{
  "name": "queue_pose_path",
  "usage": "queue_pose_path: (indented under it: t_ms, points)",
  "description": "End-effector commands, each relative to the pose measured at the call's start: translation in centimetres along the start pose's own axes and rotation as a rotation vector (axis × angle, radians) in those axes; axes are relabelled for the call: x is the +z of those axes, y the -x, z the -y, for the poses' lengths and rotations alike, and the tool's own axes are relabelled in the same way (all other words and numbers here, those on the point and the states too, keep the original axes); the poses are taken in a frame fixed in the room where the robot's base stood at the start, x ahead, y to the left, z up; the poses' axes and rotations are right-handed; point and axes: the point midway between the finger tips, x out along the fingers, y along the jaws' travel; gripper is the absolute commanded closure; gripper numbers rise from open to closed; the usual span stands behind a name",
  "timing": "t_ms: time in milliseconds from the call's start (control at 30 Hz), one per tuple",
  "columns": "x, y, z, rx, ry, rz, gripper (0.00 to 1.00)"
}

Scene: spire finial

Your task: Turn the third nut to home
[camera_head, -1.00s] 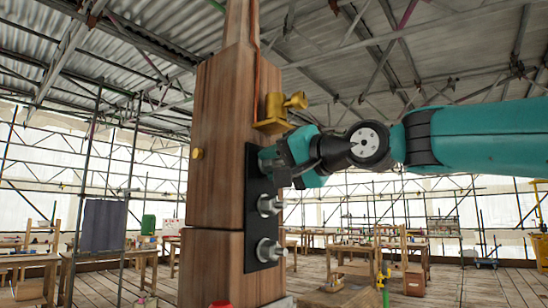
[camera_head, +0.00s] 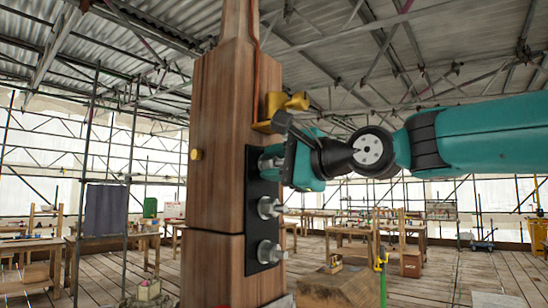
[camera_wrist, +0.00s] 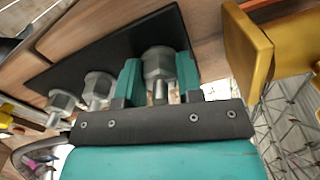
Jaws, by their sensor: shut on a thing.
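A black plate (camera_head: 254,225) on the right face of a wooden post (camera_head: 217,140) carries three grey metal nuts in a vertical row. My gripper (camera_head: 280,160) is at the top nut (camera_head: 268,161), which it partly hides. In the wrist view the two teal fingers (camera_wrist: 159,78) stand on either side of that nut (camera_wrist: 158,62), shut on it, with its stud pointing toward my palm. The middle nut (camera_head: 268,207) and bottom nut (camera_head: 268,252) are free; they also show in the wrist view as the nearer nut (camera_wrist: 97,88) and the farther nut (camera_wrist: 62,100).
A brass bracket (camera_head: 280,111) juts from the post just above my gripper, and it stands close on the right in the wrist view (camera_wrist: 250,50). A brass knob (camera_head: 196,154) is on the post's left face. Workbenches and scaffolding stand well behind.

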Motion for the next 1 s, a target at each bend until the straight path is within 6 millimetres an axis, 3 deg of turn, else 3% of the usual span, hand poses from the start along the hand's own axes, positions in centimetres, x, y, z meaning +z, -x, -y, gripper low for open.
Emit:
queue_pose_path:
  t_ms: [333, 867, 900, 1000]
  points:
    - [-0.18, 0.06, 0.26, -0.005, -0.139, -0.006, 0.90]
    - [-0.21, 0.05, 0.18, -0.005, -0.164, -0.006, 0.90]
    - [-0.21, 0.05, 0.18, -0.005, -0.164, -0.006, 0.64]
    - [-0.17, 0.04, 0.15, -0.004, -0.164, -0.005, 0.41]
